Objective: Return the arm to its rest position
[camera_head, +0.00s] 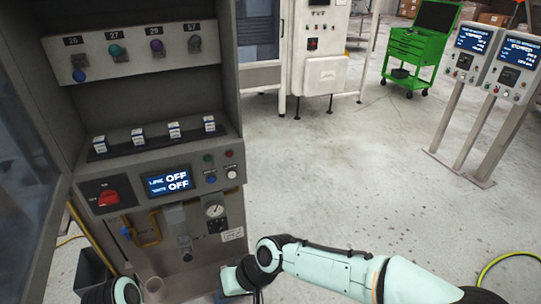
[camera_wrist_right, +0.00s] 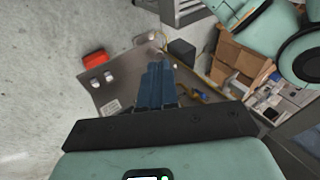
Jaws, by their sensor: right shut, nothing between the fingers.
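My right arm (camera_head: 330,270) reaches in from the lower right in the head view, bent, with its wrist end low in front of the grey machine (camera_head: 232,215). In the right wrist view my right gripper (camera_wrist_right: 158,72) has its dark blue fingers together, with nothing between them. A small part of my left arm (camera_head: 126,291) shows at the bottom left of the head view; its gripper is out of the picture.
The machine has labelled knobs (camera_head: 115,50), a red rotary switch (camera_head: 109,198) and a display (camera_head: 168,182) reading OFF. An open glass door (camera_head: 30,150) stands at left. A green tool cart (camera_head: 420,48) and two display posts (camera_head: 470,115) stand beyond. Floor between is clear.

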